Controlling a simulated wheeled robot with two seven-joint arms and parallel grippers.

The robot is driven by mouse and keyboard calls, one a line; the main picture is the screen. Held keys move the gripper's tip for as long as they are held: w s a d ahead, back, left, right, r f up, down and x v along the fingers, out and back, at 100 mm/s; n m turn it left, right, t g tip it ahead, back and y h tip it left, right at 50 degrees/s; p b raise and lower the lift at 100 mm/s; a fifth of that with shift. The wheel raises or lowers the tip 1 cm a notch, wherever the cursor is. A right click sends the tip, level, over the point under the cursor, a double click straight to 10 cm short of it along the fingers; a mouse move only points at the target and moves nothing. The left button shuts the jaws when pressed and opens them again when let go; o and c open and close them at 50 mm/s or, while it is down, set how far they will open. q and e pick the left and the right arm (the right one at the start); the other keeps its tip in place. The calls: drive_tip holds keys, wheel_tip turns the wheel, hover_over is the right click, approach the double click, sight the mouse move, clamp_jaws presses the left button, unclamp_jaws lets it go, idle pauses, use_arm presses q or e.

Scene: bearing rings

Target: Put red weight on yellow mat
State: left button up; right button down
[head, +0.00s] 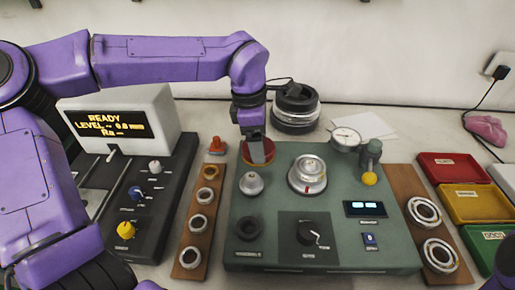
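A small orange-red piece with a knob-like top (217,145), possibly the red weight, stands at the back left of the green console, near the top of the left wooden strip. My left gripper (262,158) points down over a round reddish-brown disc (246,153) at the console's back left corner. The gripper partly covers the disc, and I cannot tell whether it touches it. Its fingers are too small to show whether they are open. I see no clear yellow mat; a yellow tray (480,218) is at the right. My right gripper is not in view.
The green console (300,255) carries a silver dial, knobs and a small display. Wooden strips with rings (188,262) flank it. A red tray (450,160) and a green tray (488,240) are at the right. A dark round device (297,105) and gauge (346,138) stand behind.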

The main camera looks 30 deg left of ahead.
use_arm(q)
drive_tip(key=shift+w+a+f, duration=0.15)
drive_tip(key=shift+f, duration=0.8)
drive_tip(key=shift+w+a+f, duration=0.1)
drive_tip(key=shift+w+f, duration=0.05)
drive_tip(key=shift+f, duration=0.8)
drive_tip(key=shift+f, duration=0.1)
drive_tip(key=o, duration=1.3)
drive_tip(key=shift+f, duration=0.1)
drive_tip(key=shift+s, duration=0.1)
drive_tip(key=r, duration=0.4)
drive_tip(key=a+r, duration=0.1)
drive_tip(key=r, duration=0.3)
drive_tip(key=r+p, duration=0.1)
drive_tip(key=r, duration=0.3)
drive_tip(key=shift+s+a+r, duration=0.15)
drive_tip(key=shift+s+a, duration=0.15)
drive_tip(key=shift+s, duration=0.05)
